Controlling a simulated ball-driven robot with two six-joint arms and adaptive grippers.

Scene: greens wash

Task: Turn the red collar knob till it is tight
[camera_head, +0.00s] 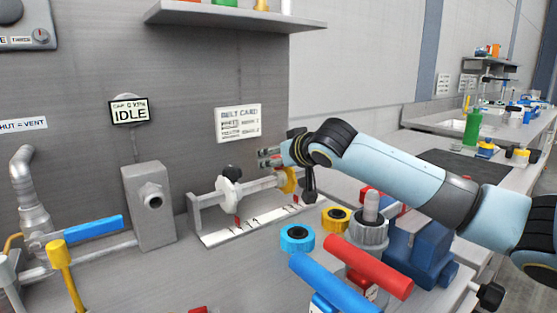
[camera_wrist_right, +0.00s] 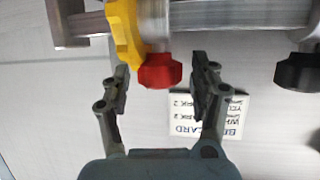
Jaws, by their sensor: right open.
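The red collar knob (camera_wrist_right: 160,71) sticks out of a yellow collar (camera_wrist_right: 125,35) on a metal bar in the right wrist view. My right gripper (camera_wrist_right: 160,88) is open, with one finger on each side of the knob. Gaps show between the knob and both fingers. In the head view the yellow collar (camera_head: 288,181) sits near the right end of the bar, and my right gripper (camera_head: 268,158) is just above it, partly hiding that end. My left gripper is not in view.
A belt card (camera_head: 238,123) is on the wall behind.

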